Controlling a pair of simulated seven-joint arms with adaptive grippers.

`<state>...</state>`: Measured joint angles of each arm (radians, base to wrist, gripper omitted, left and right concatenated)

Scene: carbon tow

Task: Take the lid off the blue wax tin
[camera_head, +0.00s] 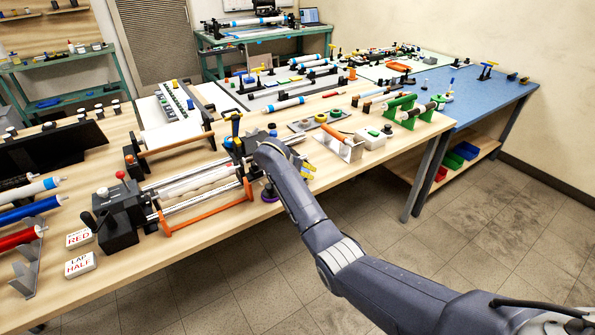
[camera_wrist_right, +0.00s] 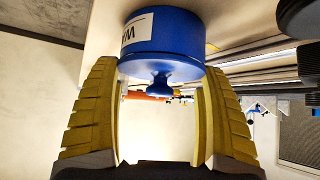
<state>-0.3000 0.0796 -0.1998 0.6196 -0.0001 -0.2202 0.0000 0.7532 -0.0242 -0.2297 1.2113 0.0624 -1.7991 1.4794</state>
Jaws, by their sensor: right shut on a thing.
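In the right wrist view the blue wax tin (camera_wrist_right: 175,32) is close in front of the camera, with part of a white label showing at its left. A blue knob (camera_wrist_right: 158,84) on its lid (camera_wrist_right: 160,66) points back toward my palm. The yellow fingers of my right gripper (camera_wrist_right: 160,76) are shut on the lid from both sides, their tips at its rim. I cannot tell whether the lid is apart from the tin. In the head view my right gripper (camera_head: 308,170) is at the bench's front edge; the tin is not clear there. My left gripper is not in view.
A winding rig with an orange bar (camera_head: 208,209) stands left of my right arm on the wooden bench. A metal bracket (camera_head: 347,147) and green stands (camera_head: 407,108) stand to the right. White cards (camera_head: 80,264) lie at front left. The floor in front is clear.

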